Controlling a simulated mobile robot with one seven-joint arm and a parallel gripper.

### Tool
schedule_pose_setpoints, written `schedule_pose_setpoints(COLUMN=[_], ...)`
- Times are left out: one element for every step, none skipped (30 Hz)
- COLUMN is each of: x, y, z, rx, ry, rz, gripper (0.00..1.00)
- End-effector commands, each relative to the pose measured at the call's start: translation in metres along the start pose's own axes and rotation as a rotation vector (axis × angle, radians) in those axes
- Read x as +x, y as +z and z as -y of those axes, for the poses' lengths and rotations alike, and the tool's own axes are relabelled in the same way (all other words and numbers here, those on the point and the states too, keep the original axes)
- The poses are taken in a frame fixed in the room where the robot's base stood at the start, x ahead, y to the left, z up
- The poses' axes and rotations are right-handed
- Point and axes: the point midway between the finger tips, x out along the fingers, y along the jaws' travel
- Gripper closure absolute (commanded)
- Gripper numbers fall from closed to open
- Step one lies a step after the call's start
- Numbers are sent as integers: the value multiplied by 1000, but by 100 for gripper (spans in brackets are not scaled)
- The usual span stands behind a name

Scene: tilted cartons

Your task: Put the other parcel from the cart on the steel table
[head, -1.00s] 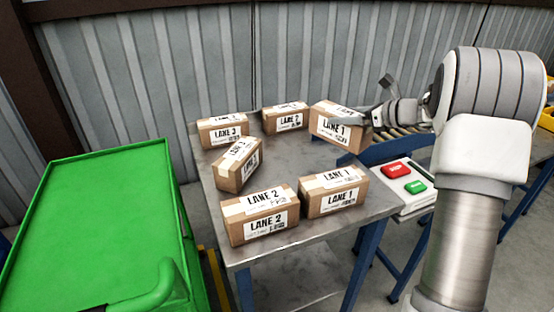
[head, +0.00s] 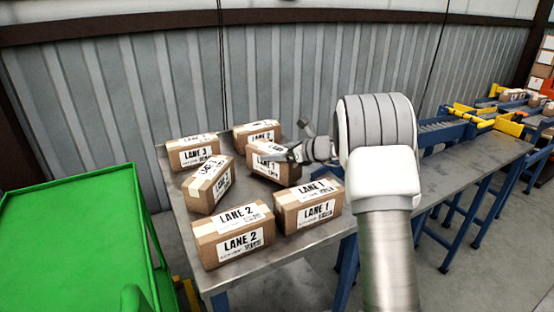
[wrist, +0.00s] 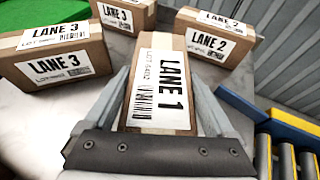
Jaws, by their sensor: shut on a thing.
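A brown Lane 1 parcel (head: 277,172) is in my gripper (head: 285,156), over the back right of the steel table (head: 285,262). In the wrist view the parcel (wrist: 160,110) lies between the two fingers, label facing the camera. My gripper is shut on it. I cannot tell whether its underside touches the table. It partly covers a Lane 2 parcel (head: 257,132) behind it. The green cart (head: 65,235) is at the left, and no parcel shows on its visible top.
On the table also stand a Lane 3 parcel (head: 193,152), a turned Lane 3 parcel (head: 209,186), a front Lane 2 parcel (head: 233,238) and a front Lane 1 parcel (head: 306,208). A roller conveyor (head: 440,130) runs off right.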

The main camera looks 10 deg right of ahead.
Motion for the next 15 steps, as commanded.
schedule_pose_setpoints(x=[4, 4, 5, 4, 4, 4, 4, 4, 4, 4, 4, 5, 5, 6, 5], y=[-8, -10, -10, -10, -9, -8, -8, -8, -9, -9, -10, -12, -13, -14, -13], z=[0, 0, 0, 0, 0, 0, 0, 0, 0, 0, 0, 0, 0, 0, 0], rx=[1, 0, -1, -2, -2, -2, -2, -2, -2, -1, -1, -1, -1, 0, 0], ry=[0, 0, 1, 1, 0, 0, 1, 1, 1, 1, 0, 0, 0, 0, 0], rz=[1, 2, 3, 3, 3, 3, 3, 3, 3, 3, 3, 3, 3, 1, 0], gripper=[92, 92, 92, 92, 92, 92, 92, 92, 92, 92, 92, 92, 92, 8, 1])
